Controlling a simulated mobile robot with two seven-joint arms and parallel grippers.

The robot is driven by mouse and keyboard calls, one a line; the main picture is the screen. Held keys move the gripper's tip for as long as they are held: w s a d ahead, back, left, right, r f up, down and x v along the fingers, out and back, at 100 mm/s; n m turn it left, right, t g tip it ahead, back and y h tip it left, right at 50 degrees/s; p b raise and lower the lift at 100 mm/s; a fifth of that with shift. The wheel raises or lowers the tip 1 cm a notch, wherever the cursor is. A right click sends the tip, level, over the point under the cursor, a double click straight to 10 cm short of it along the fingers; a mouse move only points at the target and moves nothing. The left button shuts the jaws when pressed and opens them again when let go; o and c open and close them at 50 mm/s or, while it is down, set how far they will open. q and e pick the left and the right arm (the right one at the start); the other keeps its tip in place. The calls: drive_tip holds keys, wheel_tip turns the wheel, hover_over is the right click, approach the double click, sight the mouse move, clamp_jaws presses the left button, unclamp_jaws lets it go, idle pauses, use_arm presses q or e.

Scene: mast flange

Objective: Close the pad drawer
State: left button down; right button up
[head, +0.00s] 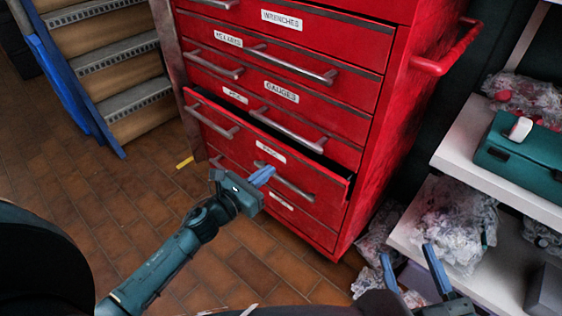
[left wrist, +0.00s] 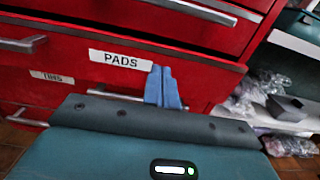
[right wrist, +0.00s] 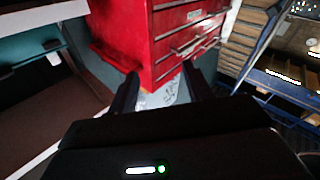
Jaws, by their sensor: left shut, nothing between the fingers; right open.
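The pad drawer (head: 325,178) is part of a red tool cabinet and stands slightly open, with a dark gap along its top edge. Its white label reads PADS in the left wrist view (left wrist: 120,60), and it has a long metal bar handle. My left gripper (head: 262,175) is shut and empty, its blue fingers in front of the drawer face near the label and handle. In the left wrist view the fingers (left wrist: 162,87) overlap the face right of the label; I cannot tell whether they touch it. My right gripper (head: 412,268) is open and empty, low at the right.
Drawers labelled WRENCHES and GAUGES above look shut. A red side handle (head: 447,50) sticks out from the cabinet's right. A light shelf (head: 480,170) with a teal case (head: 525,155) and bagged items stands at right. Wooden steps (head: 110,60) with blue rails stand at left. Tiled floor is open between.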

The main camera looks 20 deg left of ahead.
sight(289, 155)
use_arm(q)
drive_tip(key=x, duration=0.4)
drive_tip(key=shift+w+d, duration=0.1)
drive_tip(key=shift+w, duration=0.2)
drive_tip(key=shift+w+d+b, duration=0.3)
drive_tip(key=shift+w, duration=0.3)
use_arm(e)
drive_tip(key=shift+a+r, duration=0.15)
drive_tip(key=shift+r, duration=0.1)
